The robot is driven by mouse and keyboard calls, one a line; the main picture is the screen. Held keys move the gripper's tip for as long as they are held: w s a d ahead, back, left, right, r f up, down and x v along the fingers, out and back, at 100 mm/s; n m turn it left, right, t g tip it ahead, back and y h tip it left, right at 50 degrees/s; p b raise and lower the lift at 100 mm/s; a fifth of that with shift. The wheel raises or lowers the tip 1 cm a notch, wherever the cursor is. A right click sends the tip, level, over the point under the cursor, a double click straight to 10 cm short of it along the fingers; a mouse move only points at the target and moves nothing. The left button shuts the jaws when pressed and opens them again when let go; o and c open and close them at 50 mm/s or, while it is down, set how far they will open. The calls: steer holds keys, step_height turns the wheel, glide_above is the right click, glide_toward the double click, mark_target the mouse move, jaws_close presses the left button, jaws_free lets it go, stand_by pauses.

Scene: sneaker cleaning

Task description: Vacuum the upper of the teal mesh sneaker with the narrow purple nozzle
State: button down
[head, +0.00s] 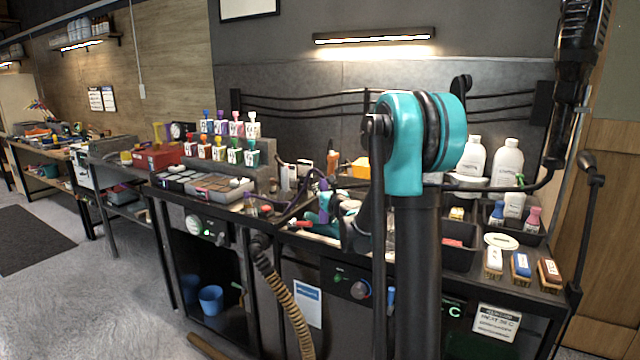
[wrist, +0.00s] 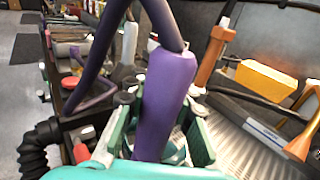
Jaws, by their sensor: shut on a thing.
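My gripper (wrist: 160,120) is shut on the narrow purple nozzle (wrist: 165,95). The nozzle stands roughly upright between the green-lined fingers, with a purple hose (wrist: 95,60) looping to the left. In the head view the nozzle (head: 323,188) shows small above the bench, partly behind my arm. A teal and white patch shows low between the fingers in the wrist view; I cannot tell whether it is the teal mesh sneaker. The nozzle's working end is hidden, so I cannot tell whether it touches anything.
An orange-topped tool (wrist: 215,50) and a yellow block (wrist: 265,78) stand close behind the nozzle. A ribbed metal surface (wrist: 245,145) lies to the right. Brushes (head: 521,265) and white bottles (head: 507,160) occupy the bench's right end. Labelled bottles (head: 236,152) stand at the left.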

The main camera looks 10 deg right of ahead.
steer(key=shift+f, duration=0.2)
steer(key=shift+d, duration=0.1)
stand_by(0.4)
steer(key=shift+s+d, duration=0.25)
steer(key=shift+d, duration=0.05)
steer(key=shift+s+d, duration=0.4)
steer(key=shift+d, duration=0.1)
steer(key=shift+s+d, duration=0.2)
steer(key=shift+d, duration=0.1)
steer(key=shift+s+d, duration=0.1)
steer(key=shift+d, duration=0.05)
steer(key=shift+r, duration=0.1)
stand_by(0.8)
